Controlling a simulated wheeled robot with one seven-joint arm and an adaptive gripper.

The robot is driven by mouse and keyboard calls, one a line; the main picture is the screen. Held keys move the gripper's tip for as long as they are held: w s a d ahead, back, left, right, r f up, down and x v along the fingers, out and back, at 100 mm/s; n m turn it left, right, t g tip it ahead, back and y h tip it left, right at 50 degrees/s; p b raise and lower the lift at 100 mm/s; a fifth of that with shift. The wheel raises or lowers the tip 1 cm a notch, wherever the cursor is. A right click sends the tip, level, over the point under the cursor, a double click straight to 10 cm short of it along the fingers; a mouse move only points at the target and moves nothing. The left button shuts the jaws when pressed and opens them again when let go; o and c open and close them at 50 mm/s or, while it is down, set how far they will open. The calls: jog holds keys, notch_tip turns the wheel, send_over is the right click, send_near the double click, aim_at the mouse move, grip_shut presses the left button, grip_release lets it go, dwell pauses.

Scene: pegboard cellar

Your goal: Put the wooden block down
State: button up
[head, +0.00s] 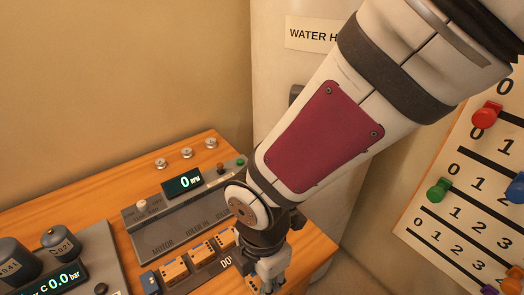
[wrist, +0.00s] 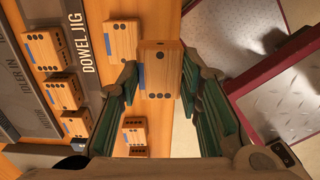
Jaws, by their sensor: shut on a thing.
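My gripper (wrist: 159,80) is shut on a wooden block (wrist: 157,58) in the wrist view. The block is held between the green-padded fingertips and shows black dots and a blue stripe. In the head view my gripper (head: 270,268) points down near the wooden table's right front part, and the held block is hard to make out there. The wrist view shows the wooden table top below the block; I cannot tell whether the block touches it.
Several similar dotted blocks (wrist: 62,95) stand along a grey panel beside the "DOWEL JIG" lettering (wrist: 88,42). More blocks stand close by, one (wrist: 123,40) left of the held block and one (wrist: 134,124) below. A red-edged metal surface (wrist: 275,75) lies to the right.

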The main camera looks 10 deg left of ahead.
jog(key=w+a, duration=0.2)
jog(key=w, duration=0.3)
jog(key=w+a+f, duration=0.1)
jog(key=w+a, duration=0.1)
jog(key=w, duration=0.3)
jog(key=w+a, duration=0.2)
jog(key=w, duration=0.3)
jog(key=shift+w+f, duration=0.1)
jog(key=shift+f, duration=0.15)
jog(key=shift+w, duration=0.1)
jog(key=shift+f, duration=1.75)
jog(key=shift+f, duration=0.15)
jog(key=o, duration=1)
notch_tip(320, 180, up, 12)
jog(key=shift+r, duration=0.2)
